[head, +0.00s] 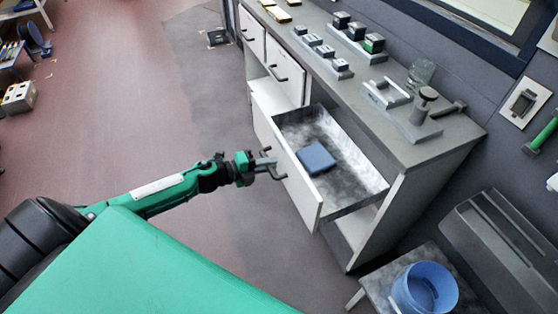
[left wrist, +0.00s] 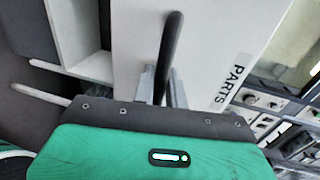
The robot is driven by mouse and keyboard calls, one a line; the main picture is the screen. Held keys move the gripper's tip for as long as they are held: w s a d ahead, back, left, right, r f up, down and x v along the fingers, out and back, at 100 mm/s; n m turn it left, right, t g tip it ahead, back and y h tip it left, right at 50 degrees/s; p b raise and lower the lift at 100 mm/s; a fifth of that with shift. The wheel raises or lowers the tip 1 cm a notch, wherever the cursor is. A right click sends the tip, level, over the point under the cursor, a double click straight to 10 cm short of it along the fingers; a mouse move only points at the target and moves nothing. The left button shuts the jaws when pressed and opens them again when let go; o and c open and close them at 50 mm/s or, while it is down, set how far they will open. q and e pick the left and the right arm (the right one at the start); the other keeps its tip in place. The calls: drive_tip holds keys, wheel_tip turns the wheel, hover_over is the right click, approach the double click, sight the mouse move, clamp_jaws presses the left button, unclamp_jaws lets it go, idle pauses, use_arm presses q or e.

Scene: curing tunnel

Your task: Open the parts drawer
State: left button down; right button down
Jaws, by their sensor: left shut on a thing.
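The parts drawer (head: 360,176) is pulled out of the white cabinet and shows its grey inside. A blue block (head: 316,159) lies in it. My left gripper (head: 270,163) is at the drawer's white front and shut on its dark bar handle (head: 278,174). In the left wrist view the fingers (left wrist: 163,88) close around the black handle (left wrist: 172,50), beside a label reading PARTS (left wrist: 233,82). My right gripper is not in view.
The cabinet top (head: 425,150) carries several blocks, a glass (head: 420,73) and a clamp-like tool. A blue bucket (head: 425,288) stands on a low stool at the lower right. Two closed drawers are at the cabinet's far end.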

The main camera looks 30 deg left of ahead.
use_arm(q)
drive_tip(key=shift+s+a, duration=0.4)
drive_tip(key=shift+s, duration=0.15)
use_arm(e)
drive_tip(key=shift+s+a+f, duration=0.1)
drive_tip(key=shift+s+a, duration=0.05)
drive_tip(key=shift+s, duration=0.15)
use_arm(q)
drive_tip(key=c, duration=1.8)
unclamp_jaws()
